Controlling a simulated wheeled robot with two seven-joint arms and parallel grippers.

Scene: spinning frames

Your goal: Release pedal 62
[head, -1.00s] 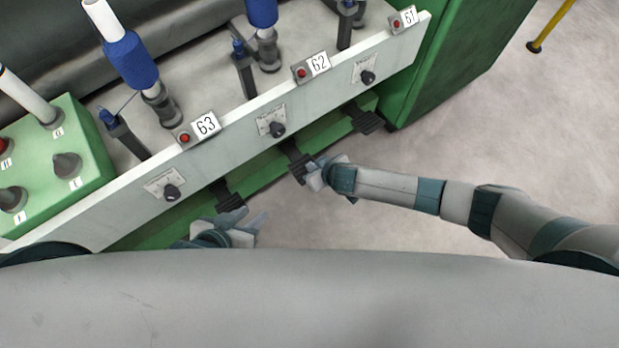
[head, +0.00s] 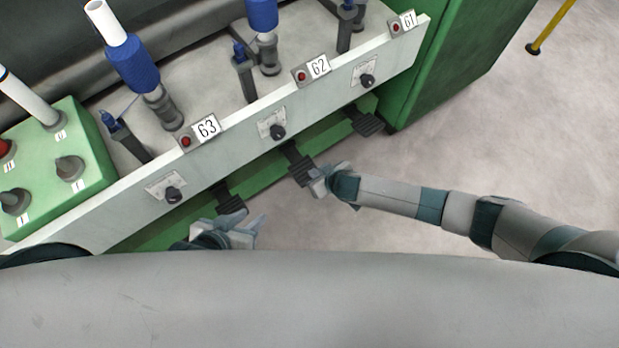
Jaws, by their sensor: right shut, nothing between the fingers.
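Pedal 62 (head: 301,169) is a dark ribbed plate sticking out of the green base, below and a little left of the label 62 (head: 318,66). My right gripper (head: 314,184) is shut and empty, at the pedal's lower right edge. I cannot tell whether it touches the pedal. My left gripper (head: 250,222) is low in the view with its fingers spread apart and nothing seen between them. It is near the pedal under label 63 (head: 230,194).
The machine's white panel (head: 225,143) carries dark knobs, red buttons and number labels. Another pedal (head: 364,121) sits farther right, under label 61 (head: 408,21). A yellow post (head: 552,27) stands at the upper right. The floor (head: 480,110) to the right is clear.

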